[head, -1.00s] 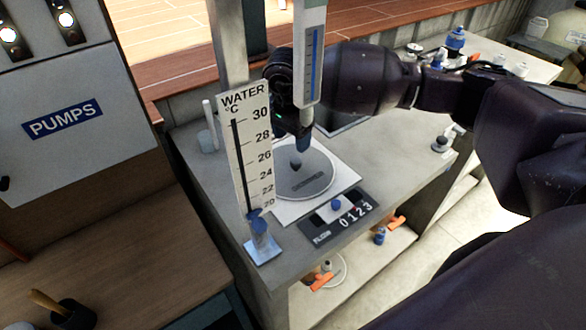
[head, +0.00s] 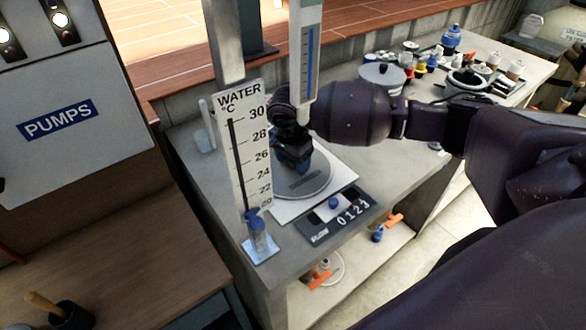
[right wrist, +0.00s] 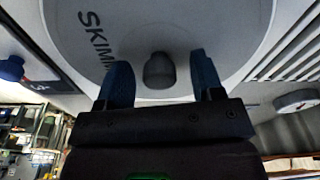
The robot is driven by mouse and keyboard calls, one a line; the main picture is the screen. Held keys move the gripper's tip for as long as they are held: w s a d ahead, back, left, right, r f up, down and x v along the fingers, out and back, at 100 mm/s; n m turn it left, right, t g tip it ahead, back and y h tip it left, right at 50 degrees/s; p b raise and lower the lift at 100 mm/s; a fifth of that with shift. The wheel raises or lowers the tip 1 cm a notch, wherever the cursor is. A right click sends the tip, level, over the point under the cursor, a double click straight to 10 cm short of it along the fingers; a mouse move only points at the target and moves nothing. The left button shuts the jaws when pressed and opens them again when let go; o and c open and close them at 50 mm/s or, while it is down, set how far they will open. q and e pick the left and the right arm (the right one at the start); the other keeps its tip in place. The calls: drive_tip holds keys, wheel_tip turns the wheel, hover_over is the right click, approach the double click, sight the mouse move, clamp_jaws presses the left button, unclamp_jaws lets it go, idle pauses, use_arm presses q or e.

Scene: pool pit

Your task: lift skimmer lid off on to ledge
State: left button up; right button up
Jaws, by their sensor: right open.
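The skimmer lid (head: 316,184) is a round grey disc on a white square plate (head: 283,213) on the grey ledge (head: 215,178). In the right wrist view the lid (right wrist: 215,55) fills the top, with part of its lettering and a dark knob (right wrist: 159,71) in its middle. My right gripper (head: 294,164) is above the lid in the head view and hides the knob there. In the right wrist view its two blue fingers (right wrist: 158,78) are apart, one on each side of the knob, with gaps showing. My left gripper is not in view.
A WATER thermometer board (head: 243,150) stands close left of the lid. A tall gauge (head: 304,60) stands in front of my right wrist. A 0-3 dial panel (head: 338,213) lies nearer. Valves and fittings (head: 440,60) crowd the far right; ledge between is fairly clear.

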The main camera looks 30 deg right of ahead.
drive_tip(key=c, duration=1.1)
wheel_tip(320, 180, up, 20)
drive_tip(key=shift+r, duration=0.1)
